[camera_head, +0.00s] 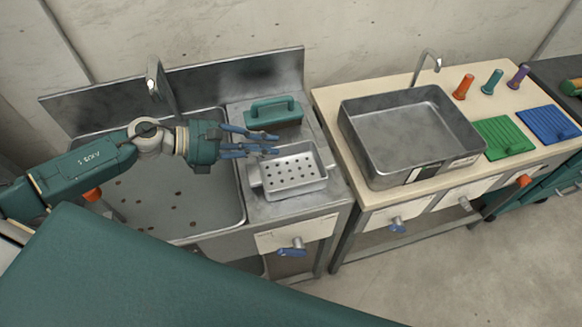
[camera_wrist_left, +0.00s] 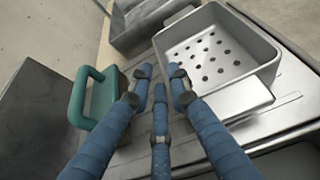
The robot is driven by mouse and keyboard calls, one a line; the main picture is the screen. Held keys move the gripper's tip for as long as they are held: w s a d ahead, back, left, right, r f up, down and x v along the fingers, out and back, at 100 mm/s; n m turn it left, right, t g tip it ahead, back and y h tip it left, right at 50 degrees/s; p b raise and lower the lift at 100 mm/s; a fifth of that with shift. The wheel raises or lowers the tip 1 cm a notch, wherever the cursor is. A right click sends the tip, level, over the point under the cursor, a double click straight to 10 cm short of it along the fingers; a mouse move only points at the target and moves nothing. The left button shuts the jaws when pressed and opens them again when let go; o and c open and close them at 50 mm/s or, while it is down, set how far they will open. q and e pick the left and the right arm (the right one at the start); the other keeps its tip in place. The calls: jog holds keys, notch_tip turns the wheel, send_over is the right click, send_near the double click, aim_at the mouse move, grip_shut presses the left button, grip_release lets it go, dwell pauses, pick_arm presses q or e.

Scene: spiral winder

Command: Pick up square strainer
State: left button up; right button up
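The square strainer (camera_head: 293,172) is a shallow white-grey metal tray with round holes in its bottom and a raised rim. It sits on the metal drainboard right of the sink. It also shows in the left wrist view (camera_wrist_left: 216,58), right of centre. My left gripper (camera_head: 272,144) is at the strainer's back left, with its blue fingers spread and pointing right. In the left wrist view the three fingers (camera_wrist_left: 160,92) are apart with nothing between them, and the right finger is close to the strainer's near corner; I cannot tell if it touches. My right gripper does not show.
A teal-handled block (camera_head: 273,113) stands behind the strainer, close to my fingers. The sink basin (camera_head: 170,205) is left, with a faucet (camera_head: 158,80). A large metal pan (camera_head: 408,130) is on the right table, with green (camera_head: 503,137) and blue (camera_head: 548,124) boards beside it.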

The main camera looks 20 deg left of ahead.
aim_at(285, 156)
pick_arm(q)
jog(key=shift+w+d, duration=0.2)
jog(key=shift+d, duration=0.1)
jog(key=p+x, duration=0.2)
jog(key=x, duration=0.1)
jog(key=shift+w+d+f, duration=0.15)
jog(key=shift+d+f, duration=0.05)
jog(key=shift+f, duration=0.15)
jog(key=shift+w+d+f, duration=0.15)
jog(key=shift+d+f, duration=0.15)
jog(key=shift+f, duration=0.05)
grip_shut()
jog(key=shift+r, duration=0.1)
